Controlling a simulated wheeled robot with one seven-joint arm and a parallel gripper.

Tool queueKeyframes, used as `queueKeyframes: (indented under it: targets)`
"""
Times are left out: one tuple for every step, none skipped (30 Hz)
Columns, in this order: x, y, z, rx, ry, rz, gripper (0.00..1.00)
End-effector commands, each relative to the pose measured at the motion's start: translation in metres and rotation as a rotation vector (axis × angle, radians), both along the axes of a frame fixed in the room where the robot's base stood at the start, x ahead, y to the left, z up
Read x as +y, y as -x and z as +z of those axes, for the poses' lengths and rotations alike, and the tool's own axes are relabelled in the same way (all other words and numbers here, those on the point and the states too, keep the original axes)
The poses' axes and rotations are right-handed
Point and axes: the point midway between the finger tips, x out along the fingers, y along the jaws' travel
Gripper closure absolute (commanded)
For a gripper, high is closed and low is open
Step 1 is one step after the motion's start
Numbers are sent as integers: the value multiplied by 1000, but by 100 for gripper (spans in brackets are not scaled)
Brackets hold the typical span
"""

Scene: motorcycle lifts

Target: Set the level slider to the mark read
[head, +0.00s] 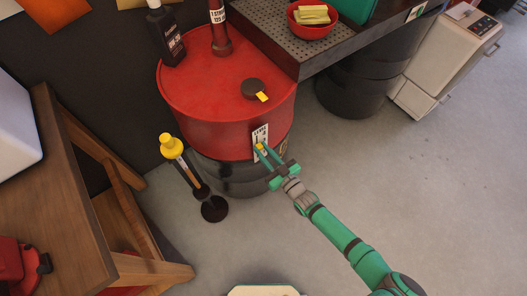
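A white scale plate (261,133) with dark print is fixed upright on the side of the red drum (200,125). My gripper (264,150) is right in front of the plate's lower part, its green fingers pointing at the drum. A small yellow piece shows at the fingertips; it may be the slider's knob, but I cannot tell. The fingers hide the plate's lower end. At this size I cannot tell whether they touch the slider or are closed on it. The plate's marks are too small to read.
A black cap with a yellow tag (254,90), a black bottle (166,38) and a red cylinder (219,38) are on the drum. A yellow-topped post (180,160) stands left of it. A wooden bench (70,200) is at left.

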Motion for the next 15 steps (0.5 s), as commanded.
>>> queueKeyframes:
  targets:
    - [-2, -1, 1, -1, 1, -4, 69]
    - [-2, -1, 0, -1, 1, -4, 62]
    - [-1, -1, 0, -1, 1, -2, 61]
    - [-1, -1, 0, -1, 1, -2, 61]
    - [-1, -1, 0, -1, 1, -2, 61]
    - [-1, -1, 0, -1, 1, -2, 61]
    - [-1, -1, 0, -1, 1, -2, 61]
    - [-1, -1, 0, -1, 1, -2, 61]
    - [-1, -1, 0, -1, 1, -2, 61]
    - [-2, -1, 0, -1, 1, -2, 61]
    - [-2, 0, 0, -1, 1, -2, 61]
    - [-3, 1, 0, -1, 1, -2, 61]
    - [-4, 2, 0, 0, 1, -3, 61]
    - [-6, 4, 0, 0, 2, -4, 61]
    - [-8, 7, 0, 0, 2, -5, 61]
